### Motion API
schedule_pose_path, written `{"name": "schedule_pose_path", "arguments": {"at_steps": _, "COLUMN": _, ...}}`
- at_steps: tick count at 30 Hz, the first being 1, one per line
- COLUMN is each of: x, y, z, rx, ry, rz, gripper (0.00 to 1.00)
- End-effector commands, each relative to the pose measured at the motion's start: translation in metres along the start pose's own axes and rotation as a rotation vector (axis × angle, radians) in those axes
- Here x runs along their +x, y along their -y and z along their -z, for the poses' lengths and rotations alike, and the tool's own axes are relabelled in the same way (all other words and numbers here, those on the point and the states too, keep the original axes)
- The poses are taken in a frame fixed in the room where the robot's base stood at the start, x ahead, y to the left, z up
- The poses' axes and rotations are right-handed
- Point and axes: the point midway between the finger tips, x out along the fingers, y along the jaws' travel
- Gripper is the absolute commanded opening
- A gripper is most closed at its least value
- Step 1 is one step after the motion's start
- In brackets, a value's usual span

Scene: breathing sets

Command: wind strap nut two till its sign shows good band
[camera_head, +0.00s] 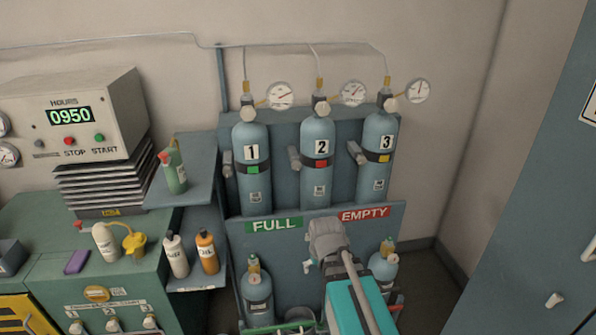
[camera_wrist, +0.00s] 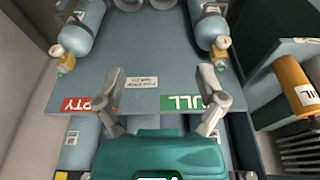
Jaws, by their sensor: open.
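Cylinder two (camera_head: 318,140) stands upright in the middle of the wall rack. Its strap nut (camera_head: 294,158) is a grey knob at its left side. The coloured sign under its number (camera_head: 322,170) is red. Cylinder one's sign (camera_head: 253,169) is green and cylinder three's (camera_head: 384,158) is yellow. My gripper (camera_head: 326,240) is in front of the panel below cylinder two, apart from the nut. In the wrist view my gripper (camera_wrist: 160,84) has its fingers wide apart with nothing between them. The nut and red sign cannot be made out in the wrist view.
Two small cylinders (camera_head: 257,293) (camera_head: 384,268) stand below the FULL (camera_head: 274,225) and EMPTY (camera_head: 363,214) labels. At left are bottles (camera_head: 207,252) on a shelf and a green cabinet (camera_head: 110,285). A blue-grey cabinet (camera_head: 540,180) stands at right.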

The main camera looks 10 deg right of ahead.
Motion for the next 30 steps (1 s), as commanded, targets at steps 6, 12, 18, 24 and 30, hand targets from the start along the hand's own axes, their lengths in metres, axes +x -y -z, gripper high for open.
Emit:
{"name": "schedule_pose_path", "arguments": {"at_steps": 6, "x": 0.038, "y": -0.003, "z": 0.066, "rx": 0.003, "ry": -0.274, "rz": -0.010, "gripper": 0.89}}
{"name": "schedule_pose_path", "arguments": {"at_steps": 12, "x": 0.052, "y": -0.006, "z": 0.127, "rx": 0.001, "ry": -0.546, "rz": -0.019, "gripper": 0.89}}
{"name": "schedule_pose_path", "arguments": {"at_steps": 18, "x": 0.055, "y": -0.007, "z": 0.180, "rx": -0.003, "ry": -0.817, "rz": -0.025, "gripper": 0.89}}
{"name": "schedule_pose_path", "arguments": {"at_steps": 24, "x": 0.048, "y": -0.007, "z": 0.224, "rx": -0.011, "ry": -1.088, "rz": -0.029, "gripper": 0.89}}
{"name": "schedule_pose_path", "arguments": {"at_steps": 30, "x": 0.035, "y": -0.006, "z": 0.255, "rx": -0.024, "ry": -1.359, "rz": -0.028, "gripper": 0.89}}
